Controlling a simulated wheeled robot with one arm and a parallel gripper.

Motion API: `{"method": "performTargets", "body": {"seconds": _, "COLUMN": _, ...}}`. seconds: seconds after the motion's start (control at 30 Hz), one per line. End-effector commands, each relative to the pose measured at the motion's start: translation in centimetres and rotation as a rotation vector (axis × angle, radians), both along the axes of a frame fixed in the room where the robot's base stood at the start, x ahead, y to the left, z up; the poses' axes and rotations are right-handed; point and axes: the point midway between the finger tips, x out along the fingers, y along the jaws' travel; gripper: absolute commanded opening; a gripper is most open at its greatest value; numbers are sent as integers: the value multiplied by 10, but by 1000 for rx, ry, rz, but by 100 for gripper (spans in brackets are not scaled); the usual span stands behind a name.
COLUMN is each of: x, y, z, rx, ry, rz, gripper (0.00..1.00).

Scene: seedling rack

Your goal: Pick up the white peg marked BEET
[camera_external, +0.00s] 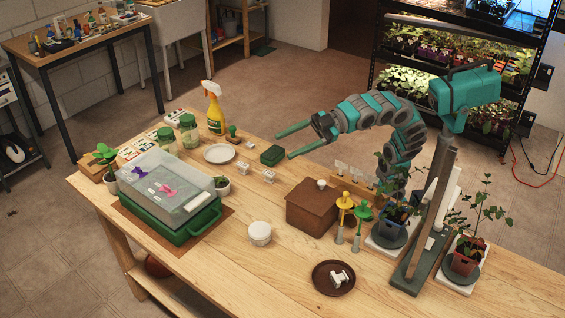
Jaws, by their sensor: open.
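Several small white pegs (341,167) stand upright in a low wooden block at the right of the bench, behind the brown box. Their lettering is too small to read, so I cannot tell which one is marked BEET. My gripper (283,145) has two long green fingers spread apart with nothing between them. It is in the air over the back middle of the bench, to the left of the pegs, pointing left. My arm partly hides the area right of the block.
A brown box (312,207), yellow and green tools (345,203) and potted plants (467,257) crowd around the pegs. A green-based propagator (188,232) stands at left. Small clear-white items (268,176) lie mid-bench. A dark saucer (322,288) is in front.

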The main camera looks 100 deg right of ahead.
Motion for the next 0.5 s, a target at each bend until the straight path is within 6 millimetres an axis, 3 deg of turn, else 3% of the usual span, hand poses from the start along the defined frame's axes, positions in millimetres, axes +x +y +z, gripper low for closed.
{"method": "performTargets", "body": {"seconds": 0.1, "x": 44, "y": -35, "z": -60, "rx": 57, "ry": 149, "rz": -228, "gripper": 65}}
{"method": "performTargets", "body": {"seconds": 0.17, "x": 62, "y": -59, "z": -90, "rx": 100, "ry": 207, "rz": -356, "gripper": 65}}
{"method": "performTargets", "body": {"seconds": 0.3, "x": 94, "y": -127, "z": -155, "rx": 218, "ry": 288, "rz": -679, "gripper": 65}}
{"method": "performTargets", "body": {"seconds": 0.4, "x": 102, "y": -172, "z": -191, "rx": 300, "ry": 301, "rz": -880, "gripper": 65}}
{"method": "performTargets", "body": {"seconds": 0.5, "x": 98, "y": -206, "z": -218, "rx": 376, "ry": 298, "rz": -1042, "gripper": 65}}
